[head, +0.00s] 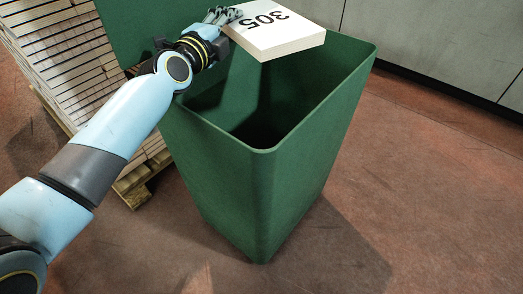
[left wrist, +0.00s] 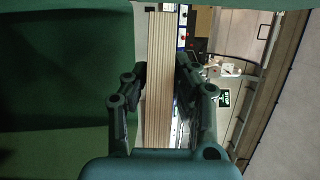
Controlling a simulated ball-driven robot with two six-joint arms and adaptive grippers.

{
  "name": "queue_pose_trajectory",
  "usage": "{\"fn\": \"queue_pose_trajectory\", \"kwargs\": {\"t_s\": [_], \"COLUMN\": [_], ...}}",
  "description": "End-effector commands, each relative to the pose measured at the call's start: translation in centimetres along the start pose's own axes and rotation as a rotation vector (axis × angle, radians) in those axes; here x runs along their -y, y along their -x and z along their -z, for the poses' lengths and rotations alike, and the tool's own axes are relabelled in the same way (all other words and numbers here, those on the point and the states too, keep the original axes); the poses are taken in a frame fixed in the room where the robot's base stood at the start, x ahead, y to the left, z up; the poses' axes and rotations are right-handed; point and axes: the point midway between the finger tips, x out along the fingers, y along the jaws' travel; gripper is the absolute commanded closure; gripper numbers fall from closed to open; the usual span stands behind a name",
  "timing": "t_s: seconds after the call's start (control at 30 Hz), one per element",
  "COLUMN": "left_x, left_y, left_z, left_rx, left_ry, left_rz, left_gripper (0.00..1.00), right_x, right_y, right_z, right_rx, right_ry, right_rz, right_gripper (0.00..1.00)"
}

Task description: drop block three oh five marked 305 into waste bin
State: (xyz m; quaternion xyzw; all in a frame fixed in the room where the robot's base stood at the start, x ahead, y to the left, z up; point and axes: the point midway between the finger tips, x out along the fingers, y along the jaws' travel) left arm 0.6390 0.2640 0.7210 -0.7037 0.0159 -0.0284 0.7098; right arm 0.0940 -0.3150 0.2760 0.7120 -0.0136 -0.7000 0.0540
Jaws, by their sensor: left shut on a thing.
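Block 305 (head: 275,32) is a flat white block with a black 305 on its top face. My left gripper (head: 226,17) is shut on its left end and holds it over the opening of the waste bin. The waste bin (head: 262,185) is a tall green open-topped bin. In the left wrist view the block's layered edge (left wrist: 158,75) stands between the two fingers of my left gripper (left wrist: 160,82). The green wall (left wrist: 55,70) fills the left of that view. My right gripper is not in view.
A stack of boards (head: 62,50) on a wooden pallet (head: 135,187) stands behind the bin on the left. A grey wall (head: 440,30) runs along the back right. The brown floor (head: 430,190) right of the bin is clear.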

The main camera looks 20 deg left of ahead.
Motion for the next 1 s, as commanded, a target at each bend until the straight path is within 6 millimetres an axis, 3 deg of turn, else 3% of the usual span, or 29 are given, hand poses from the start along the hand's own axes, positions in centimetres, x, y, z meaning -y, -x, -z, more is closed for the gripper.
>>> {"fn": "queue_pose_trajectory", "kwargs": {"t_s": [0.03,0.23,0.63,0.77,1.0], "left_x": [0.2,0.2,-0.1,-0.2,-0.1], "left_y": [-0.1,0.0,0.7,2.8,8.6], "left_z": [0.0,0.0,0.0,0.0,0.0], "left_rx": [0.001,0.001,0.000,0.000,0.000], "left_ry": [0.001,0.001,-0.002,-0.002,-0.003], "left_rz": [0.005,0.004,-0.003,-0.003,-0.001], "left_gripper": [0.74,0.48,0.48,0.48,0.48], "right_x": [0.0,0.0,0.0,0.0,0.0], "right_y": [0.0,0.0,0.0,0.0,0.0], "right_z": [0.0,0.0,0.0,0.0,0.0], "right_rx": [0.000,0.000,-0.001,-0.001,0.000], "right_ry": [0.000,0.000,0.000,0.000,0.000], "right_rz": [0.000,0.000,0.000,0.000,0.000], "right_gripper": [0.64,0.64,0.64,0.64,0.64]}}
